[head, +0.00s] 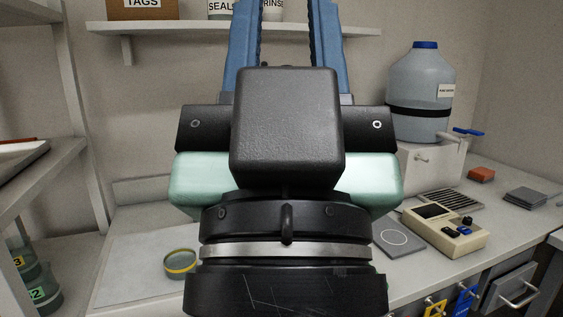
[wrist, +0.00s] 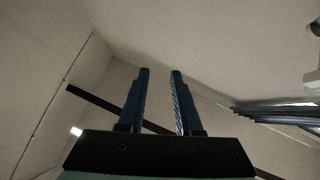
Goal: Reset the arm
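My gripper (head: 287,45) fills the middle of the head view and points upward. Its two blue fingers stand apart with nothing between them. In the wrist view my gripper (wrist: 160,92) also shows both fingers spread and empty, pointing at the bare ceiling and walls. The black wrist housing and a pale green block behind it hide the centre of the bench in the head view.
A shelf (head: 190,28) with a TAGS box (head: 142,9) is behind my gripper. A large blue-capped carboy (head: 420,90) stands right. A meter (head: 443,228), a yellow-rimmed dish (head: 180,264) and a red block (head: 481,174) are on the bench. Shelving (head: 45,165) stands left.

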